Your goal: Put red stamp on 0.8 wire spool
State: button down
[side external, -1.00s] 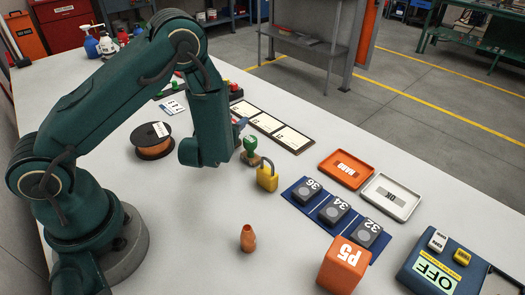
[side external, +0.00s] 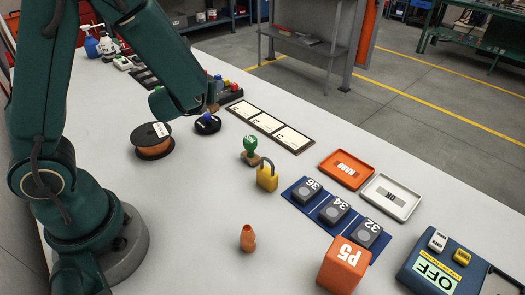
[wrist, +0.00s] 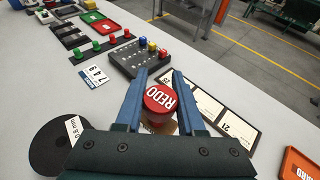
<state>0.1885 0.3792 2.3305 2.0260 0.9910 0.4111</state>
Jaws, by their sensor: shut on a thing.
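The red stamp (wrist: 160,98), its round top marked REDO, is between the two blue fingers of my gripper (wrist: 159,78) in the wrist view. My gripper is shut on it, and a tan part shows below its top. The 0.8 wire spool (side external: 156,149) has dark flanges, copper-coloured wire and a white label, and lies flat on the table in the side external view. In the wrist view the spool (wrist: 48,150) is at lower left, partly cut by my gripper's body. The stamp is apart from it, to its right. In the side view my arm mostly hides the stamp.
A green stamp (side external: 250,146) and a yellow padlock (side external: 267,178) stand right of the arm. A dark round piece with a blue top (side external: 207,123) is close below my wrist. White cards (side external: 268,126) lie behind. The table in front of the spool is clear.

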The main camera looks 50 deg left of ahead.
jog(key=s+a+r+n+g+y, duration=0.15)
jog(key=s+a+n+g, duration=0.25)
jog(key=s, duration=0.4)
jog(key=s+a+r+n+g+y, duration=0.15)
jog(key=s+a+n+g, duration=0.3)
jog(key=s, duration=0.45)
jog(key=s+a+r+n+g+y, duration=0.1)
jog(key=s+a+r+n+g, duration=0.15)
jog(key=s+a+g, duration=0.4)
jog(key=t, duration=0.2)
send_over(144, 129)
jog(key=shift+n, duration=0.4)
notch_tip(144, 129, down, 8)
jog(key=shift+r, duration=0.2)
jog(key=shift+f, duration=1.95)
jog(key=shift+f, duration=0.15)
jog(key=c, duration=0.5)
grip_release()
